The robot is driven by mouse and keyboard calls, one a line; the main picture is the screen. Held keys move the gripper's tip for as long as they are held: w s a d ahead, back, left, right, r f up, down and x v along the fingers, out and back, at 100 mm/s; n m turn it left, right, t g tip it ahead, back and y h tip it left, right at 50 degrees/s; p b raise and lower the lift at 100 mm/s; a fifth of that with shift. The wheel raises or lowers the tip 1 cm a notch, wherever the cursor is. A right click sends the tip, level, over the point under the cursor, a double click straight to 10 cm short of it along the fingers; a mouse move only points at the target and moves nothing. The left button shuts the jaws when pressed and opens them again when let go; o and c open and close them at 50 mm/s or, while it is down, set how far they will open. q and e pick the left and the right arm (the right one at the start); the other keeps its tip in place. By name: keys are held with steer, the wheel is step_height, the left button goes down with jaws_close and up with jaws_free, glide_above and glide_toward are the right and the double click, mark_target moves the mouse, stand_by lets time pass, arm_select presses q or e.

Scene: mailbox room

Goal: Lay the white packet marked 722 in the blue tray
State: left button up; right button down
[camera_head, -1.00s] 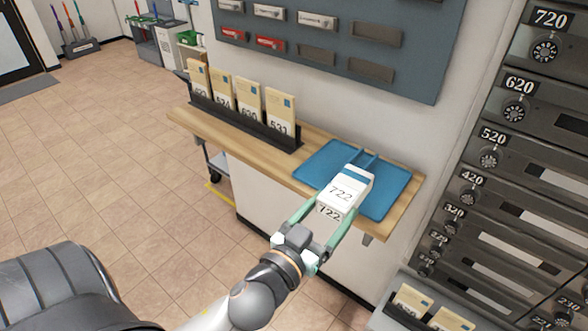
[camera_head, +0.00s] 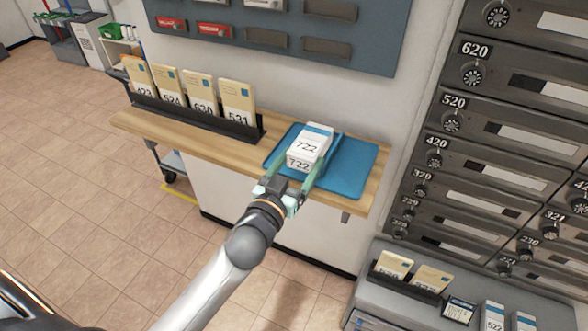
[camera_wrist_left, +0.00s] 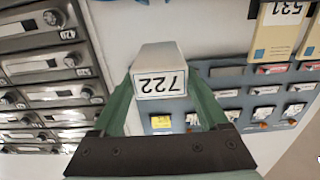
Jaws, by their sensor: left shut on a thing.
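The white packet marked 722 (camera_head: 309,146) has a blue end and is over the left part of the blue tray (camera_head: 349,178) in the head view. My left gripper (camera_head: 291,178) is shut on the packet's near end, with green fingers on either side. In the left wrist view the packet (camera_wrist_left: 160,80) sits between the fingers of the left gripper (camera_wrist_left: 162,100), its 722 label upside down. I cannot tell whether the packet touches the tray floor. The packet hides part of the tray. My right gripper is not in view.
The tray lies on a wooden shelf (camera_head: 190,141). A black rack (camera_head: 196,118) with several tan packets stands left of it. Numbered mailboxes (camera_head: 480,130) fill the right side. A lower grey stand (camera_head: 459,265) holds more packets. A panel hangs on the wall behind (camera_head: 372,45).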

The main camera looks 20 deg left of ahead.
arm_select(q)
steer(key=w+b, duration=0.1)
steer(key=w, duration=0.1)
steer(key=w+f+b, duration=0.1)
steer(key=w, duration=0.1)
steer(key=w+f, duration=0.1)
steer(key=w, duration=0.1)
steer(key=shift+f+b, duration=0.25)
steer(key=shift+b, duration=0.15)
steer(key=shift+w+f+b, duration=0.1)
steer(key=shift+f+b, duration=0.65)
steer(key=shift+f, duration=0.2)
steer(key=shift+f+b, duration=0.6)
steer(key=shift+f, duration=0.15)
steer(key=o, duration=1.2)
steer(key=shift+o, duration=0.2)
